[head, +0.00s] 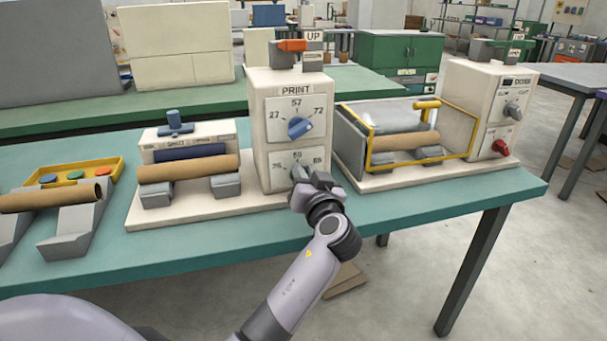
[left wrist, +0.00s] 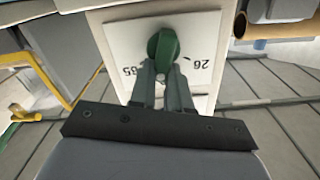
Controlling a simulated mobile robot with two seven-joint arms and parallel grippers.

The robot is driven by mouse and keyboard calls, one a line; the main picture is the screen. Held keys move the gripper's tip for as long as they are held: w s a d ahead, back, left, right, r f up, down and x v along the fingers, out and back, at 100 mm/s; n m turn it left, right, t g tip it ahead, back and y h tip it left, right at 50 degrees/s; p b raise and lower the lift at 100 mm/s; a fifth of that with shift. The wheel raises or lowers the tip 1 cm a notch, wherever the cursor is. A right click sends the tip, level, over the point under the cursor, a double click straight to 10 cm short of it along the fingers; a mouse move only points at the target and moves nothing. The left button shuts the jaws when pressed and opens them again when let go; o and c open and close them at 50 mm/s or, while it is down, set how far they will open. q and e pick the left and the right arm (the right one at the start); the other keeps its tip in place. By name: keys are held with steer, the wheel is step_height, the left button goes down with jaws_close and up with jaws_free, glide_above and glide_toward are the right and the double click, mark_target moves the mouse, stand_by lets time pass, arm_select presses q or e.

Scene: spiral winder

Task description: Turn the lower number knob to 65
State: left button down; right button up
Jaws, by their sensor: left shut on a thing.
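The lower number knob (left wrist: 163,46) is green and sits on a white dial plate in the left wrist view, with 65 to its left and 26 to its right in that turned picture. My left gripper (left wrist: 165,72) is shut on this knob. In the head view, my left gripper (head: 307,180) is at the lower dial (head: 283,160) of the cream PRINT machine (head: 276,75) and hides most of the knob. Numbers show left, above and right of it, 65 at the right. I cannot tell which number the knob points to. My right gripper is not in view.
Above the lower dial is a blue upper knob (head: 299,127) with 27, 57 and 72. A cardboard tube (head: 190,168) rests on supports left of the machine. A yellow guard frame (head: 420,160) stands to the right. The teal table (head: 390,212) has free room along its front edge.

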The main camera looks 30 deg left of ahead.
arm_select(q)
steer(key=m, duration=0.3)
steer(key=shift+w+d+p, duration=0.1)
steer(key=shift+w+p, duration=0.1)
steer(key=shift+p, duration=0.1)
steer(key=m, duration=0.1)
steer(key=m+p, duration=0.1)
steer(key=m, duration=0.1)
steer(key=shift+w+d+f, duration=0.15)
steer(key=shift+f, duration=0.05)
steer(key=shift+w+f+m+p, duration=0.15)
steer(key=shift+m+p, duration=0.2)
steer(key=shift+m, duration=0.75)
steer(key=shift+f+m, duration=0.1)
steer(key=shift+m, duration=0.3)
steer(key=c, duration=1.1)
jaws_free()
steer(key=shift+d, duration=0.15)
